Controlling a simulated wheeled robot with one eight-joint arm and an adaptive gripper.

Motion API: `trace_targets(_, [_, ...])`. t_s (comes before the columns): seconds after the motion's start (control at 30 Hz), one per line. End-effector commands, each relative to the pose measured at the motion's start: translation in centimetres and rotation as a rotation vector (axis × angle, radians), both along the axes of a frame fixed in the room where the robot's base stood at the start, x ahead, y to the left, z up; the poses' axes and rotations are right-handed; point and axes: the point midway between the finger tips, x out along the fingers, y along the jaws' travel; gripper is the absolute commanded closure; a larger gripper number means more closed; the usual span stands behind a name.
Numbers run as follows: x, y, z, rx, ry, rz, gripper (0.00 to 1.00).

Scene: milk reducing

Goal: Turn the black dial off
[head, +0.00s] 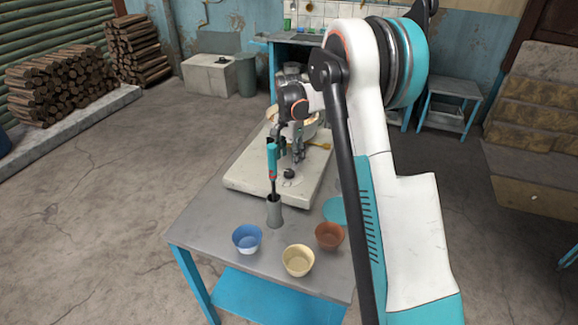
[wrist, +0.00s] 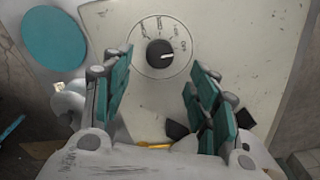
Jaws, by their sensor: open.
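The black dial (wrist: 160,53) sits on the pale top of the stove (wrist: 215,25). A ring of printed marks surrounds it in the wrist view, and its pointer faces right, below the letters at the upper right. The dial also shows in the head view (head: 289,173) near the front edge of the stove (head: 250,178). My gripper (wrist: 158,70) is open, with its two teal-padded fingers on either side of the dial's position in the picture. The fingers look apart from the dial. In the head view my gripper (head: 296,155) is just above and behind the dial.
A grey cylinder (head: 274,213) holding a teal-handled tool (head: 271,160) stands in front of the stove. Blue (head: 247,239), cream (head: 298,261) and brown (head: 329,236) bowls stand on the table (head: 205,232). A pot (head: 310,126) stands behind my gripper.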

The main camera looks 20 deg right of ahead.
Motion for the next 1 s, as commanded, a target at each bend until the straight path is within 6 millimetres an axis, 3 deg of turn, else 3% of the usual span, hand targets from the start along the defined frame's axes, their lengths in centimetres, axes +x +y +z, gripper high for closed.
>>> trace_targets(0.2, [0.0, 0.0, 4.1, 0.0, 0.0, 0.0, 0.46])
trace_targets(0.4, [0.0, 0.0, 6.0, 0.0, 0.0, 0.0, 0.46])
trace_targets(1.0, [0.0, 0.0, 6.3, 0.0, 0.0, 0.0, 0.46])
